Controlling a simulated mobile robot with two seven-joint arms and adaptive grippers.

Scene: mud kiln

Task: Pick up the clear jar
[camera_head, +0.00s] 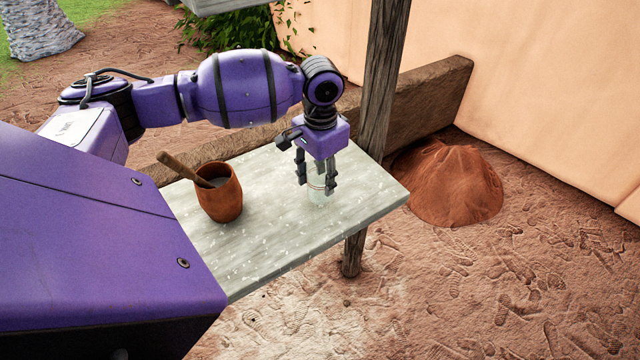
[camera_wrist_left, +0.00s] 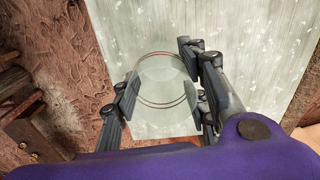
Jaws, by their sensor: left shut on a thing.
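The clear jar (camera_head: 317,190) stands on the grey wooden table near its right end, see-through with a thin reddish ring. My left gripper (camera_head: 316,188) comes down from above with its fingers on both sides of the jar and is shut on it. In the left wrist view the jar (camera_wrist_left: 163,92) shows as a round clear outline between the dark fingers of the left gripper (camera_wrist_left: 160,98). I cannot tell whether the jar is lifted off the table. My right gripper is not in view.
A brown clay pot (camera_head: 219,199) with a wooden stick in it stands on the table (camera_head: 270,245) left of the jar. A wooden post (camera_head: 381,80) rises just behind the table's right side. A reddish dirt mound (camera_head: 450,185) lies on the ground to the right.

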